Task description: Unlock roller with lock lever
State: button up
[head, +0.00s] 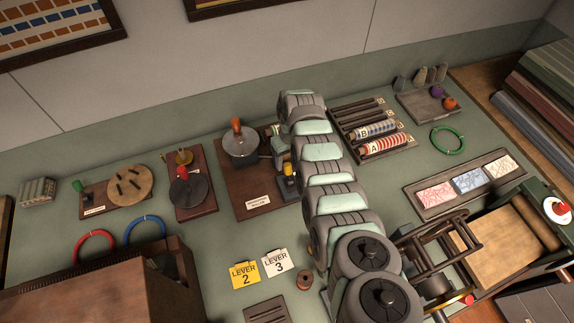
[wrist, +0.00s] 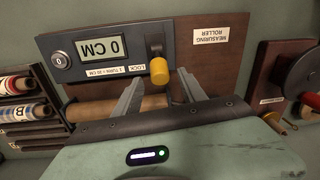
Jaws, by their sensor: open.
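The lock lever (wrist: 159,71) has a yellow knob on a dark mount beside a LOCK label on the measuring roller's panel; in the head view its yellow knob (head: 288,188) shows beside my arm. My gripper (wrist: 160,77) is open and empty, with one fingertip to each side of the yellow knob in the wrist view. I cannot tell whether either finger touches it. The wooden roller (wrist: 105,108) lies below the panel, partly hidden by my gripper. The display (wrist: 101,48) reads 0 CM. The roller's base board (head: 258,178) shows left of my arm.
A crank disc with an orange knob (head: 240,142) stands on the roller board. A rack of striped rolls (head: 385,145) is close on the right of my arm. A red-knobbed disc (head: 183,188) stands to the left. LEVER 2 (head: 244,275) and LEVER 3 cards (head: 278,263) lie in front.

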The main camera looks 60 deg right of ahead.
aim_at(287, 165)
jog(key=shift+a+f+b, duration=0.15)
jog(key=shift+f+b, duration=0.45)
jog(key=shift+f, duration=0.9)
grip_shut()
dwell(0.4)
